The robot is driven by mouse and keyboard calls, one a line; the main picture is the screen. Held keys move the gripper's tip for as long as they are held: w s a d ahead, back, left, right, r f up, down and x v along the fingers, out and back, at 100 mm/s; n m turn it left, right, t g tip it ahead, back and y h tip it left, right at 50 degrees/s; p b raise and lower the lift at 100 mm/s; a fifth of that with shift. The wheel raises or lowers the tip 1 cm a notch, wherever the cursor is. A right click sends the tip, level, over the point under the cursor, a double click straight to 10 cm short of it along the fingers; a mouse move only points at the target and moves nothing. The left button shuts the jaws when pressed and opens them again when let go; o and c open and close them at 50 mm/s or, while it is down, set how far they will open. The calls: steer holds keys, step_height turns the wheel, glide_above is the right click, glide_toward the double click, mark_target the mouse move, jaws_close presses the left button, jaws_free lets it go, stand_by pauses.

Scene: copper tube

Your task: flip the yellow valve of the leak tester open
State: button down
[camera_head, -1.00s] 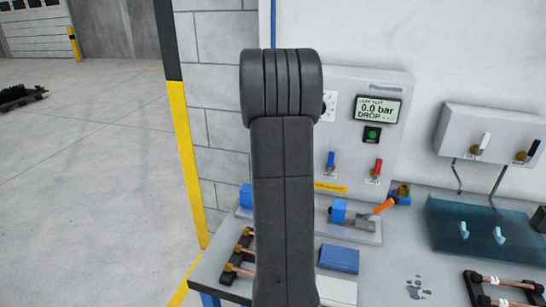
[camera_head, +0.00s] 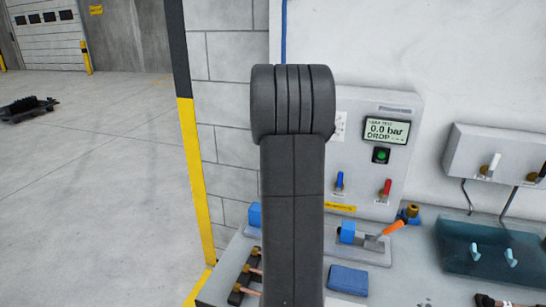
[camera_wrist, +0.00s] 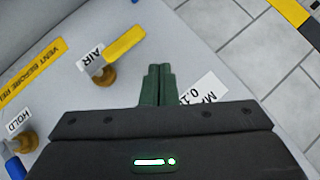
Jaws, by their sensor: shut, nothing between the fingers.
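The leak tester (camera_head: 405,155) is a grey panel on the wall with a display reading 0.0 bar. In the wrist view its yellow valve has a flat yellow lever (camera_wrist: 126,44) on a brass body (camera_wrist: 103,76), beside an AIR label. The lever points up and to the right in that view. My gripper (camera_wrist: 158,70) is shut and empty, its dark green fingertips to the right of the brass body and below the lever tip, apart from both in the picture. In the head view my arm hides the yellow valve and my gripper.
A blue valve (camera_head: 340,181) and a red valve (camera_head: 386,188) sit on the panel. A brass valve body (camera_wrist: 24,141) beside the HOLD label shows in the wrist view.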

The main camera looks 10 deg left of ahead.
steer(key=s+a+r+p, duration=0.1)
steer(key=s+r, duration=0.6)
steer(key=r, duration=0.1)
steer(key=shift+a, duration=0.25)
